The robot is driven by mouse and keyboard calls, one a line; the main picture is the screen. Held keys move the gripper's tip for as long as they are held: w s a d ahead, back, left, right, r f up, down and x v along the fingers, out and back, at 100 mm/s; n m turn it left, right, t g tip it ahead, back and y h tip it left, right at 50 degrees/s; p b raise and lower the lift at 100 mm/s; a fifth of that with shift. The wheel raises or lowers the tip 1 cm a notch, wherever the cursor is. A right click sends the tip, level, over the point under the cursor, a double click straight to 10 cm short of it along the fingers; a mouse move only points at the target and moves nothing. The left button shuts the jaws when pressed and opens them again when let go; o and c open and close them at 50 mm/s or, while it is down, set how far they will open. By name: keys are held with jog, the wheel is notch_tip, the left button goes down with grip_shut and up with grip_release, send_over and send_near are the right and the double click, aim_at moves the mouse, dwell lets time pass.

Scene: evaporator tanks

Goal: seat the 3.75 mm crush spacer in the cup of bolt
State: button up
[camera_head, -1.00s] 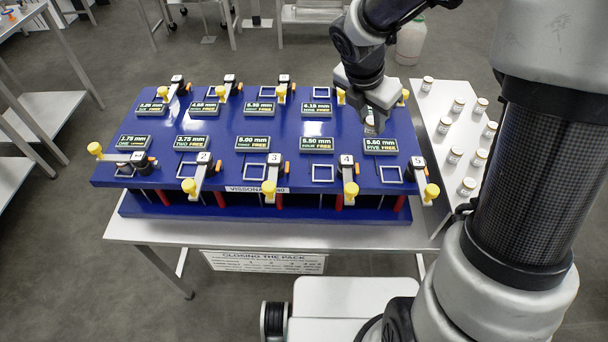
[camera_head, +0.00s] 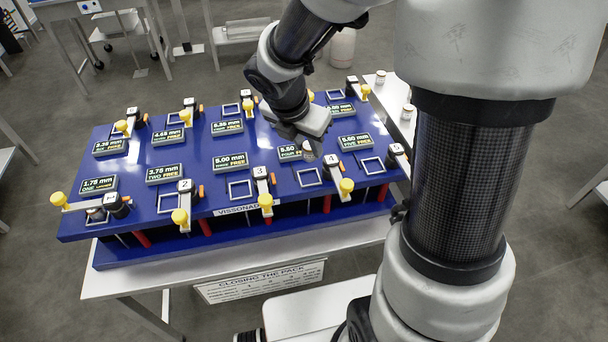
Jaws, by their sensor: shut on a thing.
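My gripper (camera_head: 308,136) hangs over the blue bench near the bolt FOUR display and is shut on a small pale cylinder, the spacer (camera_head: 309,150), mostly hidden by the fingers. Its label cannot be read. The display reading 3.75 mm TWO FREE (camera_head: 166,174) is on the front row, left of my gripper. Just in front of it is a white square cup (camera_head: 168,203), seemingly empty. Beside the cup, the clamp numbered 2 (camera_head: 184,189) with its yellow knob (camera_head: 180,217) points forward, clear of the cup. My gripper is well above and to the right of this cup.
At bolt ONE a clamp (camera_head: 90,204) lies across its cup, with a spacer (camera_head: 97,214) in it. Other clamps with yellow knobs stand along both rows. White spacers (camera_head: 381,77) stand on a side table at the right. A sign (camera_head: 262,280) hangs in front.

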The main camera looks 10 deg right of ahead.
notch_tip(320, 180, down, 8)
jog(key=shift+r+b, duration=0.2)
jog(key=shift+b, duration=1)
jog(key=shift+f, duration=0.15)
jog(key=o, duration=1.1)
